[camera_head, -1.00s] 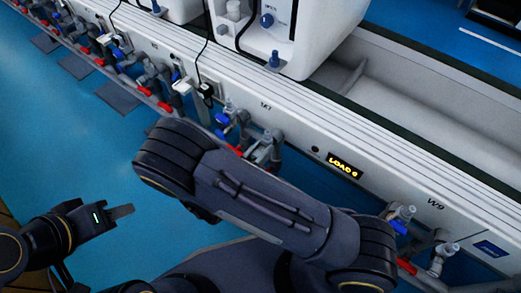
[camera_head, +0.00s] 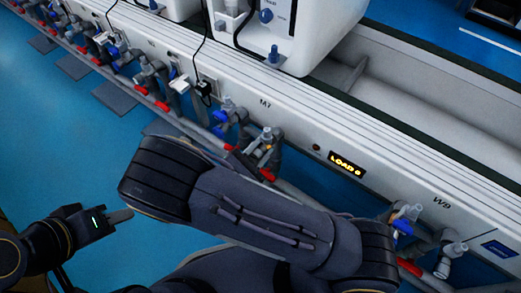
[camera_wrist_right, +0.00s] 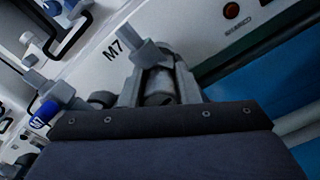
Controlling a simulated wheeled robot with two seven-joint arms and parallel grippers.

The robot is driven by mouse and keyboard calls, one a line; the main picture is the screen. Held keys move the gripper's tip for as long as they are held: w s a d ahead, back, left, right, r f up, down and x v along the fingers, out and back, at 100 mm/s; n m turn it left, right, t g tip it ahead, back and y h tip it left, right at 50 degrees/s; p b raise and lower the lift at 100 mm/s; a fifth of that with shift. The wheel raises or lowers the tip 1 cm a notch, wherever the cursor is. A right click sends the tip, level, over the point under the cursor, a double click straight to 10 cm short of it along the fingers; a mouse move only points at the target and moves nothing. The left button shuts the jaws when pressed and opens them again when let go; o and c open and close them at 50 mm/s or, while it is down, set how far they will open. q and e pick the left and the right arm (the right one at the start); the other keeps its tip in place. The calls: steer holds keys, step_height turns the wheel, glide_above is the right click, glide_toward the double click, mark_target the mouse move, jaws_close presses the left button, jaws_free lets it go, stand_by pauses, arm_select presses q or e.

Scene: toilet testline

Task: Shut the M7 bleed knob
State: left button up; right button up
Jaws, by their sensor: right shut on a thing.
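The M7 label (camera_head: 265,103) is on the white bench front, with grey valve fittings below it. The M7 bleed knob (camera_head: 265,134) appears to be the small grey part atop the right-hand fitting; in the right wrist view its grey top (camera_wrist_right: 146,52) stands up just beyond my jaws. My right gripper (camera_head: 254,157) is at this fitting, mostly behind my own forearm. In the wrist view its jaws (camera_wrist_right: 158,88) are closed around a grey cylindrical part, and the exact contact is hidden. My left gripper (camera_head: 122,215) is away at lower left; its jaw gap is unclear.
A blue-tagged valve (camera_head: 220,117) stands just left of the held fitting, with red-handled pipework (camera_head: 266,174) below. A lit LOAD display (camera_head: 347,164) and W9 fittings (camera_head: 404,219) are to the right. Open blue floor (camera_head: 95,160) lies left.

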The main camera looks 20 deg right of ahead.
mark_target(254, 157)
steer(key=shift+f+m+b, duration=0.1)
steer(key=shift+m+b, duration=0.25)
steer(key=shift+m, duration=0.75)
steer(key=o, duration=1)
steer(key=p+v, duration=0.2)
steer(key=v, duration=0.4)
steer(key=shift+s+a, duration=0.25)
steer(key=shift+a, duration=0.1)
steer(key=shift+s+a, duration=0.35)
steer(key=shift+a, duration=0.05)
